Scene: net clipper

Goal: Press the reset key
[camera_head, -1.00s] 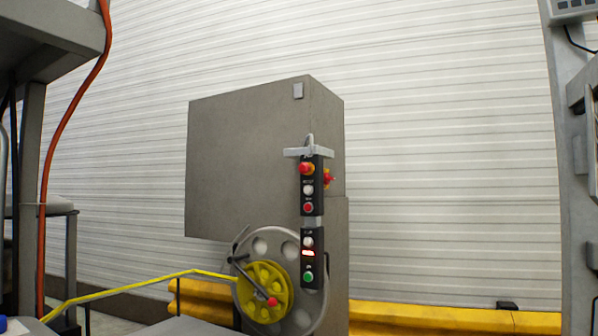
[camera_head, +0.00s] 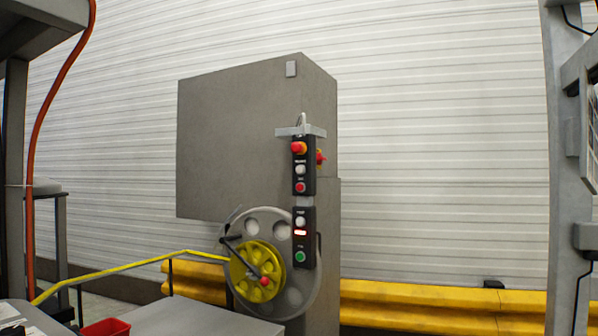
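Two black key panels hang one above the other on the front edge of a grey machine (camera_head: 250,140), in the middle of the head view. The labels are too small to read, so I cannot tell which is the reset key. Neither of my grippers is in view.
A grey wheel with a yellow hub (camera_head: 257,271) sits left of the lower panel. A yellow rail (camera_head: 120,274) runs left from it. A yellow barrier (camera_head: 420,302) stands behind. A grey frame (camera_head: 562,170) is at right. A red bin (camera_head: 104,328) is at the lower left.

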